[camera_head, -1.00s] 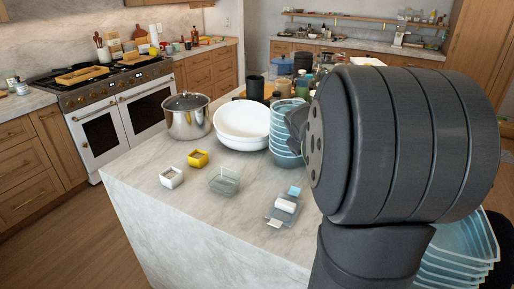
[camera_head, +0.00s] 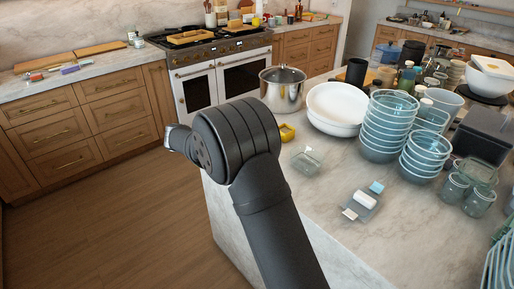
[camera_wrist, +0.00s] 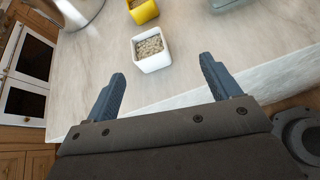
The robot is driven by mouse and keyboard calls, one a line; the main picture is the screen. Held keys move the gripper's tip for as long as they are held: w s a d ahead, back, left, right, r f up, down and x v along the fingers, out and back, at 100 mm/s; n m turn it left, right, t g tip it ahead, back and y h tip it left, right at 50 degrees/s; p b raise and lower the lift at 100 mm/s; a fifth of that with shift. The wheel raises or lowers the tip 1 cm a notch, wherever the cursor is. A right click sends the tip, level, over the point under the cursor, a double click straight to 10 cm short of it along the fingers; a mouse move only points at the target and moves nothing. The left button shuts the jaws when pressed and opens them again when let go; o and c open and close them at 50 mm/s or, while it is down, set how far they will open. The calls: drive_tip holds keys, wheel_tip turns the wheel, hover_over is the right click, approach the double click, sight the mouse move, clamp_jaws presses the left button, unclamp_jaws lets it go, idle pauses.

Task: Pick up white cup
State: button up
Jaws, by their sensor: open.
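The white cup (camera_wrist: 152,52) is a small square white container with beige, grainy contents. It stands upright on the marble island top (camera_wrist: 90,60) in the wrist view. My gripper (camera_wrist: 162,70) is open, its two blue-grey fingers apart and nothing between them. The cup lies just beyond the fingertips, roughly between them in the picture, nearer the left finger. I see no contact. In the head view the cup is hidden behind my arm.
A yellow cup (camera_head: 287,133) stands close behind the white one. The island edge (camera_wrist: 180,97) runs beneath the fingers.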

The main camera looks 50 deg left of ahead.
drive_tip(key=s+a+n+t, duration=0.1)
drive_tip(key=s+a+n, duration=0.15)
drive_tip(key=s, duration=0.25)
drive_tip(key=shift+m, duration=0.45)
drive_tip(key=x, duration=1.7)
drive_tip(key=shift+a+f, duration=0.15)
drive_tip(key=shift+f, duration=0.25)
drive_tip(key=c, duration=1.1)
drive_tip(key=shift+r, duration=0.15)
